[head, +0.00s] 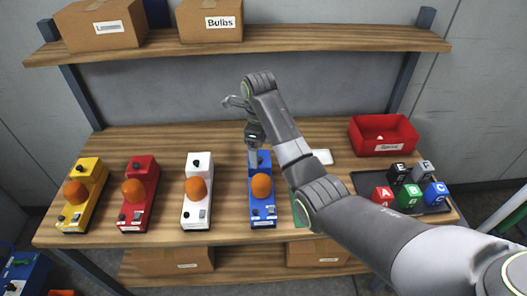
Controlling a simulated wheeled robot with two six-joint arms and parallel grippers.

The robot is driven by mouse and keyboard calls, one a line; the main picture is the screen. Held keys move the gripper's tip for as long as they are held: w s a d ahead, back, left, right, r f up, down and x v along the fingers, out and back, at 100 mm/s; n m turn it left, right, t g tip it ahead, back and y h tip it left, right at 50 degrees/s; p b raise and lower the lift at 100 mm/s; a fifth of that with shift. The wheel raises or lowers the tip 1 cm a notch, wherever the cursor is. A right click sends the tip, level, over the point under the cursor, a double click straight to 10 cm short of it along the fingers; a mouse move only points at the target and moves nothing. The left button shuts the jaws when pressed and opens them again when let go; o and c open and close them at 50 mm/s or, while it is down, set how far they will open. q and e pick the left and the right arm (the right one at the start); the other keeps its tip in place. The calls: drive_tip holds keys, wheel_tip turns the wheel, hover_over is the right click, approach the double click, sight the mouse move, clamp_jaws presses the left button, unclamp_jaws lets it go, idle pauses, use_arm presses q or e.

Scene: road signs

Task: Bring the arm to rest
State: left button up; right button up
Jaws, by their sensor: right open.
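My right arm comes in from the lower right and reaches over the workbench (330,228). It bends at the far end, and my right gripper (253,158) hangs down over the back end of the blue device (263,209). The gripper is small in the picture; it is open and I see nothing held in it. I cannot tell whether it touches the blue device. The blue device stands upright on the bench with an orange dome (261,185) on it. My left gripper does not show.
White (197,214), red (138,215) and yellow (79,214) devices with orange domes stand to the left. A red bin (383,136) and a dark tray (438,209) of lettered cubes are at the right. A shelf (300,38) with cartons hangs above; cartons sit below.

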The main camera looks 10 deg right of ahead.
drive_tip(key=s+d+f+n+t, duration=0.1)
drive_tip(key=s+d+f+n, duration=0.5)
drive_tip(key=s+f, duration=0.25)
drive_tip(key=s+d+f+n+t, duration=0.1)
drive_tip(key=s+d+f+n, duration=0.5)
drive_tip(key=s, duration=0.3)
drive_tip(key=s+d+r+n+t+h, duration=0.1)
drive_tip(key=s+d+r+n, duration=0.15)
drive_tip(key=s+n, duration=0.6)
drive_tip(key=s+d+r+n+t+h, duration=0.1)
drive_tip(key=s+d+n, duration=0.2)
drive_tip(key=s, duration=1.1)
wheel_tip(320, 180, down, 35)
drive_tip(key=d+g+b, duration=0.2)
drive_tip(key=b, duration=0.6)
drive_tip(key=s+a+f+b, duration=0.1)
drive_tip(key=s+f+b, duration=0.2)
drive_tip(key=s+f, duration=0.4)
drive_tip(key=s+f+y+b, duration=0.1)
drive_tip(key=s+f+b, duration=0.2)
drive_tip(key=s+f, duration=0.5)
wheel_tip(320, 180, down, 5)
drive_tip(key=shift+a+f+g, duration=0.1)
drive_tip(key=shift+a+g, duration=0.3)
